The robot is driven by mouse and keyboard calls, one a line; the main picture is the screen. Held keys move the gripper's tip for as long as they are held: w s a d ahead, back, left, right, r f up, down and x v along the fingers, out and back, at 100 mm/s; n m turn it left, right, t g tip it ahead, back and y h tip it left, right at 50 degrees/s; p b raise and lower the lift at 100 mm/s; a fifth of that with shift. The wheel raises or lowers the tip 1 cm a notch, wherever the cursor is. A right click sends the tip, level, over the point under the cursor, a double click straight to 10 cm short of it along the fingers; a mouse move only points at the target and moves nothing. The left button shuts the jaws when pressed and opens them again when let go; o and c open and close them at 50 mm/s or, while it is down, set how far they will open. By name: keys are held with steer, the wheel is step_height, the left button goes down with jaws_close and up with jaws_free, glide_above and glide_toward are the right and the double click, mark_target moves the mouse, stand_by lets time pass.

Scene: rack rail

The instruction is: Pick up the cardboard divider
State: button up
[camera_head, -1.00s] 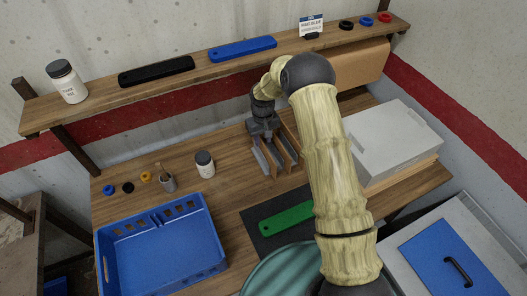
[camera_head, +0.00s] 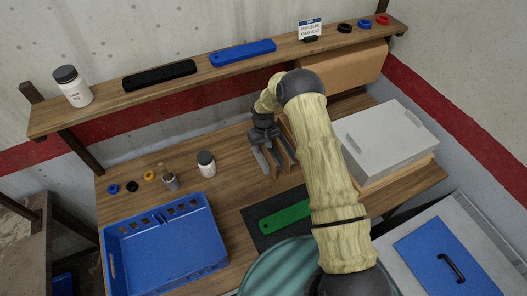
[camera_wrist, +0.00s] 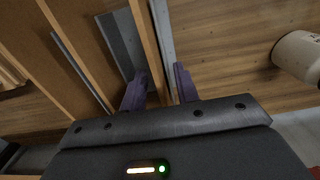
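Brown cardboard dividers stand upright in a grey slotted rack on the wooden bench. In the head view one divider (camera_head: 282,158) shows just beyond my gripper (camera_head: 266,150), which is partly hidden by my arm. In the wrist view my gripper (camera_wrist: 160,88) has its two purple fingers apart, one on each side of a thin upright cardboard divider (camera_wrist: 146,38). A gap shows between this divider and the right finger. A grey rack strip (camera_wrist: 163,30) runs beside it. Other brown panels (camera_wrist: 90,45) stand to the left.
A white bottle (camera_head: 206,163) stands left of the rack and shows in the wrist view (camera_wrist: 299,56). A blue crate (camera_head: 165,245) is in front left. A grey box (camera_head: 388,140) stands right. A shelf (camera_head: 210,75) overhangs behind. A green bar (camera_head: 283,217) lies on a dark mat.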

jaws_close()
stand_by(0.3)
step_height(320, 180, up, 10)
steer(key=b, duration=0.4)
steer(key=shift+f, duration=0.2)
steer(key=shift+r, duration=0.2)
steer(key=shift+r, duration=0.55)
